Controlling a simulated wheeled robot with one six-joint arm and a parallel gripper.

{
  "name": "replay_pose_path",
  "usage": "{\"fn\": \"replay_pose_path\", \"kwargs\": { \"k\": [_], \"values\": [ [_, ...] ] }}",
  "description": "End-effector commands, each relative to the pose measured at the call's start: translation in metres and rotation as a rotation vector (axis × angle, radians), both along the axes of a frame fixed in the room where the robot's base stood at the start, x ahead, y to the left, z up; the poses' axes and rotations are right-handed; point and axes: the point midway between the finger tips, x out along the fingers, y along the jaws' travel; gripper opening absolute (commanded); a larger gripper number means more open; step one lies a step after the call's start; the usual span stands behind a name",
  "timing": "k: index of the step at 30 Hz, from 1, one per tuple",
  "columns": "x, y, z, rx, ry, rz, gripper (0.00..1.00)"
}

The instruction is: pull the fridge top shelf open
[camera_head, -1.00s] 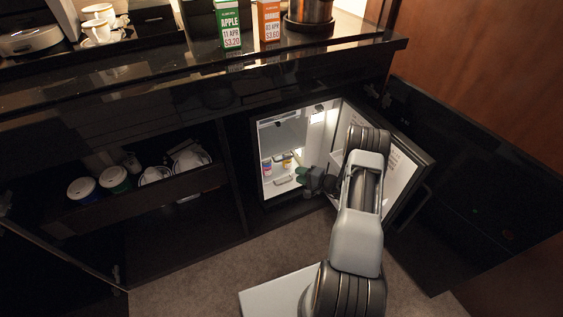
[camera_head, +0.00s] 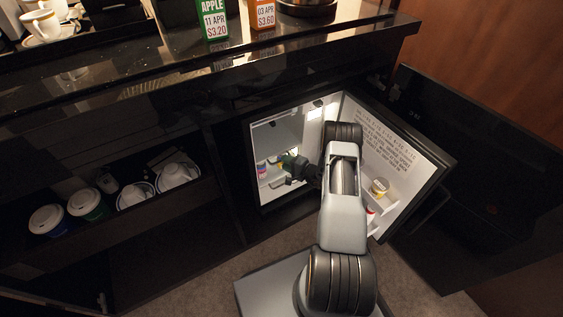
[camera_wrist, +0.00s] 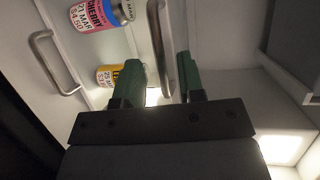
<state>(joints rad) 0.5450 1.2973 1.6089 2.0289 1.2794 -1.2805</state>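The fridge (camera_head: 262,130) stands open, its door (camera_head: 405,150) swung out to the right. Inside, in the wrist view, one metal bar handle (camera_wrist: 160,40) lies between my gripper's two green fingers (camera_wrist: 155,50), with gaps visible beside it. A second metal handle (camera_wrist: 50,62) is to the left, on a pale shelf front. I cannot tell for sure from the pictures which handle belongs to the top shelf. My gripper (camera_head: 285,163) is inside the fridge opening in the head view, its fingers apart. It hides part of the shelves.
A pink-and-blue cherry can (camera_wrist: 92,14) and a yellow-labelled can (camera_wrist: 108,75) stand in the fridge. Door racks hold a cup (camera_head: 380,187). The counter edge (camera_head: 200,60) overhangs above. A drawer with lidded cups (camera_head: 85,203) is at left.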

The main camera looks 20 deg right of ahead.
Motion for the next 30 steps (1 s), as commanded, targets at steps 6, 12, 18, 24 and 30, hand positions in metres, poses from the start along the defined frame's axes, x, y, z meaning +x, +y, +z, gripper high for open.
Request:
{"fn": "replay_pose_path", "kwargs": {
  "k": [6,12,18,24,30],
  "values": [
    [0.019,0.011,-0.005,-0.001,0.0,0.001,0.36],
    [0.024,0.013,-0.005,0.0,0.0,-0.001,0.36],
    [0.024,0.012,-0.005,0.0,0.0,-0.003,0.36],
    [0.024,0.012,-0.005,0.0,0.0,-0.003,0.19],
    [0.024,0.012,-0.005,0.0,0.0,-0.003,0.0]
  ]
}}
